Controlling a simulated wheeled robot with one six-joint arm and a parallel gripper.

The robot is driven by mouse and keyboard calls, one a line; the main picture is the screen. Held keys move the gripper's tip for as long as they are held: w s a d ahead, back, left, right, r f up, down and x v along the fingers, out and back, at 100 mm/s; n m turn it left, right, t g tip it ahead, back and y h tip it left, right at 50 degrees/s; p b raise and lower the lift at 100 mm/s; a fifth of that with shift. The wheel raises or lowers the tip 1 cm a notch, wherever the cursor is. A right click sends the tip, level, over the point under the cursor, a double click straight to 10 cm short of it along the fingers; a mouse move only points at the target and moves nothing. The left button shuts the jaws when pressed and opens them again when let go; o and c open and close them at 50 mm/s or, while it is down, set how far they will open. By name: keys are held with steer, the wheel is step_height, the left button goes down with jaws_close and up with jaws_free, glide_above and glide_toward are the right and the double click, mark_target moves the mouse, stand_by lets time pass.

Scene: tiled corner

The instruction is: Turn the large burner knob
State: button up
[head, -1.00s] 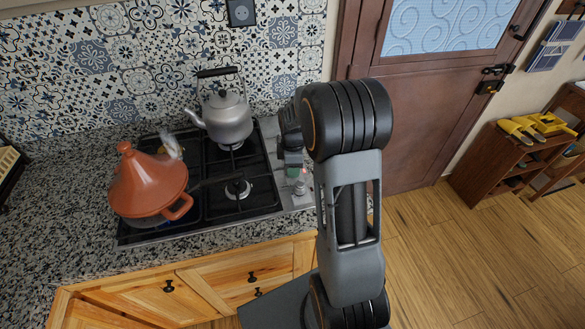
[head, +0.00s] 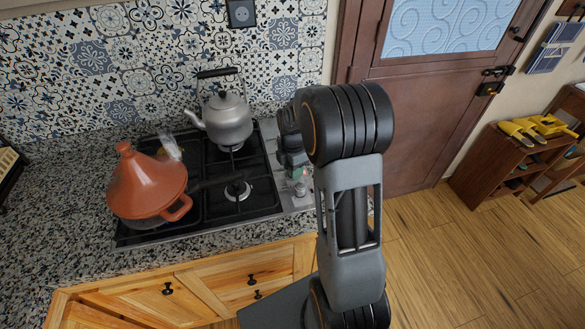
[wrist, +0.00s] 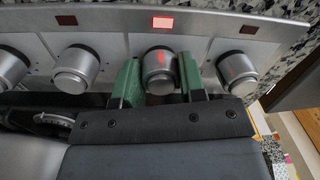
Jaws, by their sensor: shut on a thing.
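My gripper (wrist: 160,80) is shut on a silver burner knob (wrist: 158,70), with one green finger on each side of it. The knob stands out from the steel control panel (wrist: 112,45), and a red light glows above it. Other silver knobs sit in the same row: one to its right (wrist: 236,70) and two to its left, the nearer (wrist: 76,70) and one cut by the picture edge (wrist: 10,68). Their sizes look much alike. In the head view my gripper (head: 294,168) is at the right side of the stove, partly hidden by my arm.
The black stove (head: 240,208) carries a grey kettle (head: 228,122) at the back and an orange tagine (head: 148,185) at the left. A speckled counter (head: 60,215) surrounds it. A tiled wall (head: 120,60) rises behind, and a brown door (head: 420,120) stands to the right.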

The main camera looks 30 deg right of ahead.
stand_by(0.3)
steer(key=o, duration=0.9)
steer(key=r, duration=1.4)
steer(key=shift+w, duration=0.25)
steer(key=shift+f, duration=0.1)
